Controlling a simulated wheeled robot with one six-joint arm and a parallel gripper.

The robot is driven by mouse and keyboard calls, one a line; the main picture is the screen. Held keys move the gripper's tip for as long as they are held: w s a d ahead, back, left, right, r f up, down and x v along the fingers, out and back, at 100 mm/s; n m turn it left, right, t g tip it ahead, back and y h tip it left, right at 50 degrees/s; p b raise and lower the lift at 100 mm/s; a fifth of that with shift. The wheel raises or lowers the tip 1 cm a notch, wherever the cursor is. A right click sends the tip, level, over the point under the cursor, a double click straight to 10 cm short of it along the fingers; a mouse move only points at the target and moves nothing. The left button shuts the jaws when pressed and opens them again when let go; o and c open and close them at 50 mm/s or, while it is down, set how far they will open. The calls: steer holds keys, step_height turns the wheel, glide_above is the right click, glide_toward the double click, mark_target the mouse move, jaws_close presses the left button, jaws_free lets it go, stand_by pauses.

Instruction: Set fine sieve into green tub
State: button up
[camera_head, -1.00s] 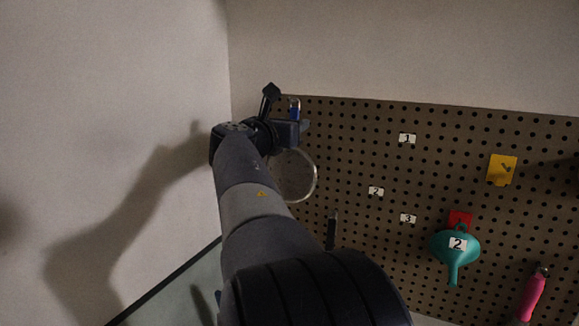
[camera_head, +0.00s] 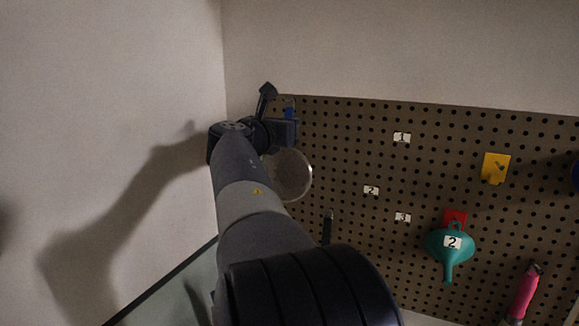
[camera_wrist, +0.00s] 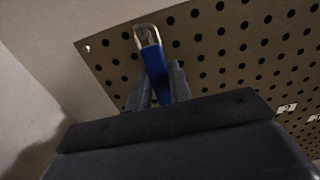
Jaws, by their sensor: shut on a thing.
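The fine sieve (camera_head: 291,176) shows in the head view as a round, pale mesh disc with a rim, partly hidden behind my arm. Its blue handle (camera_head: 289,107) stands up at my gripper (camera_head: 288,126). In the wrist view the blue handle (camera_wrist: 153,62), with a metal loop at its end, sits between the two fingers of my gripper (camera_wrist: 159,88), which is shut on it. The sieve hangs just in front of the pegboard's left part; I cannot tell if it touches the board. No green tub is in view.
A brown pegboard (camera_head: 345,150) fills the right side. It bears numbered labels, a teal funnel (camera_head: 450,262), a red holder (camera_head: 455,216), a yellow holder (camera_head: 495,167) and a pink-handled tool (camera_head: 524,295). A pale wall (camera_head: 110,110) closes the left side.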

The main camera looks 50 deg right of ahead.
steer(key=shift+r, duration=0.6)
stand_by(0.4)
steer(key=v, duration=0.7)
steer(key=shift+a+b, duration=0.3)
steer(key=shift+b, duration=0.1)
stand_by(0.6)
steer(key=shift+s, duration=0.15)
stand_by(0.5)
